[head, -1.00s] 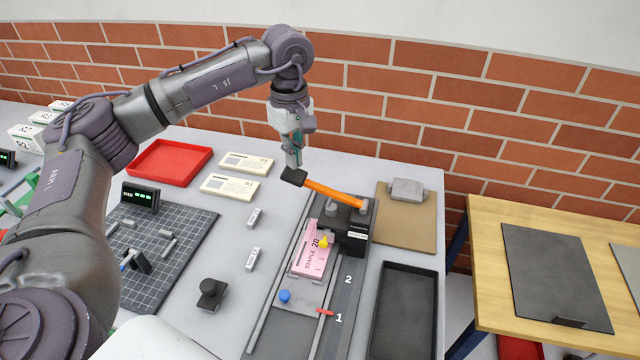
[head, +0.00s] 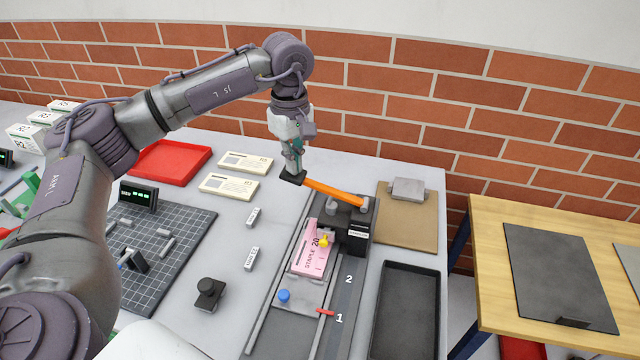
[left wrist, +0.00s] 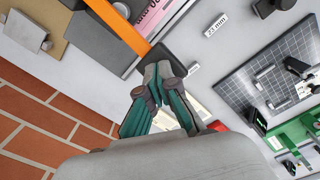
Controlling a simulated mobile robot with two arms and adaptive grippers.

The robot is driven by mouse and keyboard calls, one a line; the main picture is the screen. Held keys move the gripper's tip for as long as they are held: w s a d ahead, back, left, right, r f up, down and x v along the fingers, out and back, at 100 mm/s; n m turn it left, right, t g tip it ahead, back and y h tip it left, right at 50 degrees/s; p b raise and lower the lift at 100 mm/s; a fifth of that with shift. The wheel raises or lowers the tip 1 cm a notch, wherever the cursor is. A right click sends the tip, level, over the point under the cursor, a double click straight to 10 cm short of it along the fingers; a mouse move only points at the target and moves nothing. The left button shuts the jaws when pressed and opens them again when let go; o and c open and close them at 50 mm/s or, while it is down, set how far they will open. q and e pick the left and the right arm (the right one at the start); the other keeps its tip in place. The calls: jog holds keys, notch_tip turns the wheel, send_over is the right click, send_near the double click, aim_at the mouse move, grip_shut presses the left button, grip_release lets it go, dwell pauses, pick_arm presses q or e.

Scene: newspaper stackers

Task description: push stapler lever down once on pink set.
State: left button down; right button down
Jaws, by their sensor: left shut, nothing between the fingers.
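The stapler (head: 358,238) is a black block on a grey rail carriage. Its orange lever (head: 335,193) slants up to the left and ends in a black grip. The pink set (head: 311,252), printed "STAPLE 20", lies on the carriage with its far end by the stapler and a yellow knob over it. My left gripper (head: 293,172) is shut and empty, its tips right at the black lever grip. In the left wrist view the closed fingertips (left wrist: 158,72) are beside the black grip (left wrist: 160,58) of the orange lever. Whether they touch cannot be told. My right gripper is out of view.
A black tray (head: 404,312) stands right of the rail, and a brown clipboard (head: 408,228) lies behind it. Cream cards (head: 229,187), a red tray (head: 171,162) and a gridded mat (head: 160,262) are to the left. A blue knob (head: 284,296) sits on the rail's near part.

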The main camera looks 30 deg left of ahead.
pick_arm(q)
jog(key=shift+f+b, duration=1.15)
jog(key=shift+f, duration=0.7)
jog(key=shift+r, duration=0.1)
jog(key=shift+d+r+p, duration=0.1)
jog(key=shift+r+p, duration=1.05)
jog(key=shift+r, duration=0.4)
jog(key=shift+r+p, duration=2.3)
jog(key=shift+r, duration=1.15)
